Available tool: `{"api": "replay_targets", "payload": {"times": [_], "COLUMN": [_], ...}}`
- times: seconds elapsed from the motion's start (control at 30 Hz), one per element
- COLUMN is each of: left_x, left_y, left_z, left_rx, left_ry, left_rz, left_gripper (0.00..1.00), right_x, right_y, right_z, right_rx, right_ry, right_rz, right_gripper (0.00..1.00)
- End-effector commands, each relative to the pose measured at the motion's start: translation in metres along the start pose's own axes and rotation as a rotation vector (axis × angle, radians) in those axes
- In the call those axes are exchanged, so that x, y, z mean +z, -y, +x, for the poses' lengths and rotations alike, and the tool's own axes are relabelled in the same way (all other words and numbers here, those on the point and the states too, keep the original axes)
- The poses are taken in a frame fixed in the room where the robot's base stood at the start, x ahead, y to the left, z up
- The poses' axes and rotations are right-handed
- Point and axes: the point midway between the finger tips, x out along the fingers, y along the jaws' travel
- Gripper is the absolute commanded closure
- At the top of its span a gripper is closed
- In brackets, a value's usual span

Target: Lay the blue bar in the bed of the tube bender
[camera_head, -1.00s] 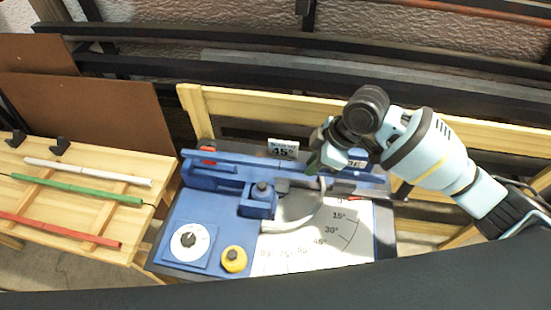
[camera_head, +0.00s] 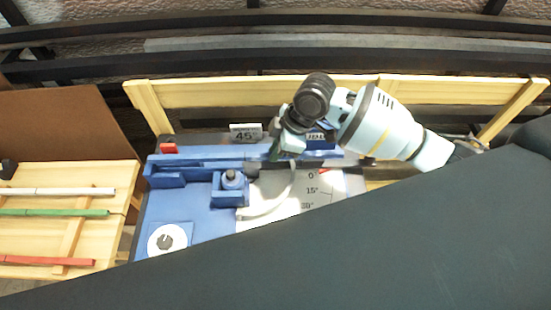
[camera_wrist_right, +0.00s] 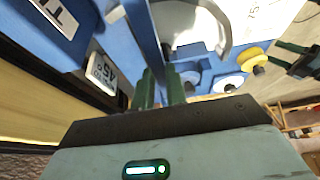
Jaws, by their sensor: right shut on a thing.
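The tube bender (camera_head: 195,200) is a blue machine with a white angle scale. It also shows in the right wrist view (camera_wrist_right: 55,25). My right gripper (camera_head: 284,150) is low over its back edge, beside the blue fence and the grey curved arm. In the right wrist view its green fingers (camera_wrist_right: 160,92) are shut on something. A blue strip runs up from the fingers, but I cannot tell the blue bar from the bender's own blue parts. Whether it touches the bed is hidden. A dark and green shape at the right wrist view's right edge may be my left gripper (camera_wrist_right: 295,60).
A wooden stand (camera_head: 25,235) at left carries a white lath (camera_head: 60,191), a green lath (camera_head: 55,212) and a red lath (camera_head: 45,261). A 45° sign (camera_head: 246,134) stands behind the bender. A large dark shape covers the lower right of the head view.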

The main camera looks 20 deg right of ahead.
Motion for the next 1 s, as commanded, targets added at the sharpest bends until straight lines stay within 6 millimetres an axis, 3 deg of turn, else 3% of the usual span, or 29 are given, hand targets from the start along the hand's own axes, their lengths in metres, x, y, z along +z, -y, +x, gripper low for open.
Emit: {"api": "replay_targets", "payload": {"times": [0.33, 0.97, 1.0], "left_x": [0.005, 0.007, 0.006], "left_y": [-0.001, -0.001, -0.001], "left_z": [0.002, 0.003, 0.003], "left_rx": [0.001, 0.002, 0.002], "left_ry": [0.008, 0.011, 0.011], "left_rz": [-0.004, -0.004, -0.004], "left_gripper": [0.44, 0.44, 0.44], "right_x": [0.018, 0.022, 0.022], "right_y": [0.001, 0.001, 0.001], "right_z": [0.042, 0.053, 0.053], "right_rx": [-0.003, -0.001, -0.002], "right_ry": [0.002, 0.001, 0.002], "right_rz": [0.001, 0.001, 0.001], "right_gripper": [1.0, 1.0, 0.82]}}
